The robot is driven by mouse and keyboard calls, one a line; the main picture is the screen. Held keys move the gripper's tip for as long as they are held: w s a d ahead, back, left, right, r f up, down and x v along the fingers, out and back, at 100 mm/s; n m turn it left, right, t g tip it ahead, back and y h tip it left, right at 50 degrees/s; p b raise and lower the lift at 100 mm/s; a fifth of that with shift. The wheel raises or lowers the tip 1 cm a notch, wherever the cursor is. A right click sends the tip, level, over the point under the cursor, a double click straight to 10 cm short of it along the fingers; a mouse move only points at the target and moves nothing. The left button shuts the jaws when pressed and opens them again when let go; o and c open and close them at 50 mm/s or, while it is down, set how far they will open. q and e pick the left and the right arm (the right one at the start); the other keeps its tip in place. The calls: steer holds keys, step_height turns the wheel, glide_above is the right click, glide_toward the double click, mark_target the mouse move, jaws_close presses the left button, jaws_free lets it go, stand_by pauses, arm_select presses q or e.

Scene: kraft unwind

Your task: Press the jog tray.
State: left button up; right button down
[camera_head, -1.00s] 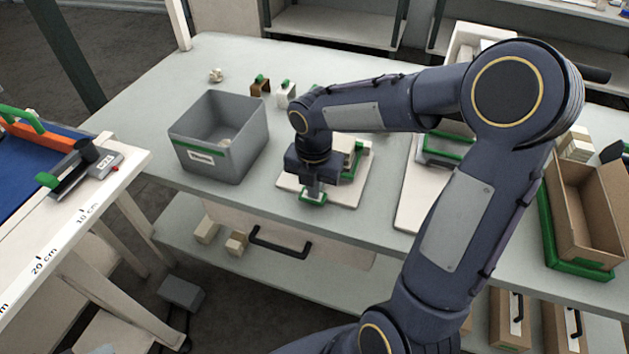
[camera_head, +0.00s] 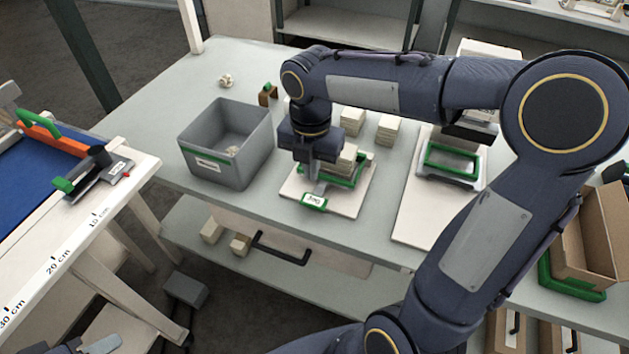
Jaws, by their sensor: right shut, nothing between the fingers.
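The jog tray (camera_head: 316,203) is a small green-edged frame with a white label reading "Jog" on its front. It stands on a white board (camera_head: 345,207) on the grey bench and holds a stack of cream cards (camera_head: 346,160). My right gripper (camera_head: 319,185) points down over the left part of the tray. It is shut and empty, and its tips are close to the tray behind the label. I cannot tell whether they touch it. The gripper and wrist hide the tray's back left part. My left gripper does not show clearly.
A grey bin (camera_head: 228,150) stands left of the tray. Cream stacks (camera_head: 387,129) stand behind it. A blue-topped cutting table (camera_head: 40,165) is at left.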

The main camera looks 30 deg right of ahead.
mark_target(313, 202)
steer(key=shift+s+r, duration=0.1)
steer(key=shift+r, duration=1.05)
steer(key=r+b, duration=0.1)
steer(key=b, duration=0.1)
steer(key=w+r+b, duration=0.1)
steer(key=b, duration=0.1)
steer(key=shift+w+d, duration=0.15)
steer(key=shift+d, duration=0.25)
step_height(313, 202, down, 14)
steer(key=shift+r+b, duration=0.1)
steer(key=shift+b, duration=0.5)
